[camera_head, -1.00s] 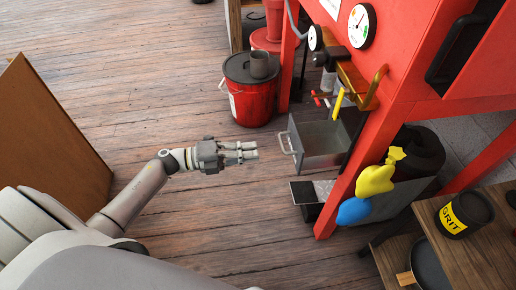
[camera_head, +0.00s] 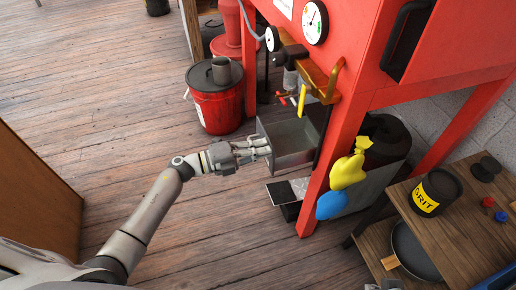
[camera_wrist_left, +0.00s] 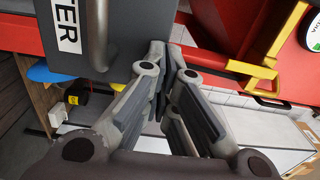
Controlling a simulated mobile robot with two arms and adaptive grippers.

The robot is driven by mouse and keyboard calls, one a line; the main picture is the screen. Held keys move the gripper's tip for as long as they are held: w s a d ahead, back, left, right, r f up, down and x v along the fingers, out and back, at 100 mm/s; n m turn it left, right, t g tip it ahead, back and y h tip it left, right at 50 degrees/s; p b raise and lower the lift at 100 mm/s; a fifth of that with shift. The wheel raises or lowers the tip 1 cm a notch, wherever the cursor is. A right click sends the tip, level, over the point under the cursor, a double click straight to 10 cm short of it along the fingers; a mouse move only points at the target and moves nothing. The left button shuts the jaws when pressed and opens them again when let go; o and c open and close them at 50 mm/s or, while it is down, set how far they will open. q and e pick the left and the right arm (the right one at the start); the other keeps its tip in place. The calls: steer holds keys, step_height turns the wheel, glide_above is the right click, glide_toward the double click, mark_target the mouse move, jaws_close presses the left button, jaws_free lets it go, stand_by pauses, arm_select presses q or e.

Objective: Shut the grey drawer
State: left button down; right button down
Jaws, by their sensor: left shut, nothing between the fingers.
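The grey drawer (camera_head: 296,158) stands pulled out under the red cabinet in the head view, its inside showing from above. Its front with a bar handle and part of a white label, "TER", fills the upper left of the left wrist view (camera_wrist_left: 125,30). My left gripper (camera_head: 266,147) is shut and empty, its fingertips at the drawer's front near the handle. In the wrist view the fingers (camera_wrist_left: 165,75) lie beside the handle, not around it. I cannot tell if they touch the front. My right gripper is not in view.
The red cabinet (camera_head: 345,110) rises behind the drawer, with gauges and a brass handle above. A red bucket (camera_head: 218,108) stands on the floor to the left. Wooden floor is clear around my arm.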

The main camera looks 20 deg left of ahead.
arm_select(q)
steer(key=x, duration=1.1)
steer(key=shift+w+d+b, duration=0.2)
steer(key=shift+b, duration=0.25)
steer(key=shift+a, duration=0.1)
